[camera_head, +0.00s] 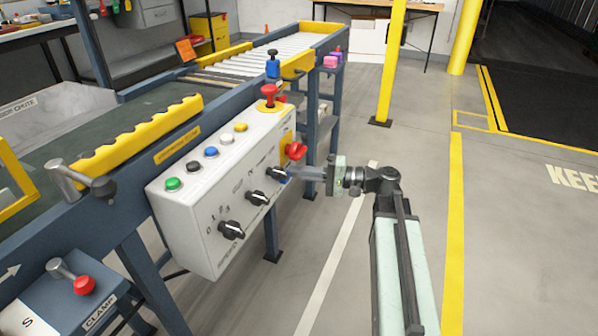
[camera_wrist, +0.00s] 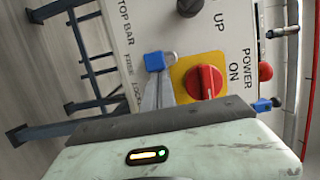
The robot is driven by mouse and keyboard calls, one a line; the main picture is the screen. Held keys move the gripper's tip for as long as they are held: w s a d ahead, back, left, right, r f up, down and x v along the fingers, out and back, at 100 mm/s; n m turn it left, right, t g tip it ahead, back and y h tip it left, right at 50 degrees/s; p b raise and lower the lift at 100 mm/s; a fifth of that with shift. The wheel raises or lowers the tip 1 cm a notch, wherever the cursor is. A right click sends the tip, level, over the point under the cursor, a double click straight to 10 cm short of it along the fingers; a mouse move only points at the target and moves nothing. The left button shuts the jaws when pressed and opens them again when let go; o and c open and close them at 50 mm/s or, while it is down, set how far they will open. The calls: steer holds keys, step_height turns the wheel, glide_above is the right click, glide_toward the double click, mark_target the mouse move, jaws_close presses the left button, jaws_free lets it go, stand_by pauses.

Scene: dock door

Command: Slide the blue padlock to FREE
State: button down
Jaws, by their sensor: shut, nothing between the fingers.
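The blue padlock (camera_wrist: 154,61) sits on the white control panel in the wrist view, beside the word FREE; the word LOCK is printed further down in that picture. A small grey pin is at its right. My gripper (camera_wrist: 156,80) is shut and empty, with its fingertips right at the padlock's lower edge in that view. I cannot tell whether they touch it. In the head view, a small blue bit of the padlock (camera_head: 284,181) shows below the rightmost black knob, and my gripper (camera_head: 299,172) reaches it from the right. The fingers partly cover that spot.
A red rotary switch (camera_wrist: 204,82) on a yellow plate, marked POWER ON, is close to the right of my fingers in the wrist view. Black knobs (camera_head: 258,198) line the panel (camera_head: 190,220). A red mushroom button (camera_head: 269,92) stands on top. Floor to the right is open.

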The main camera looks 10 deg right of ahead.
mark_target(291, 162)
steer(key=w+d, duration=0.3)
steer(key=shift+w, duration=0.25)
steer(key=v, duration=0.9)
steer(key=shift+s, duration=0.3)
steer(key=shift+d, duration=0.15)
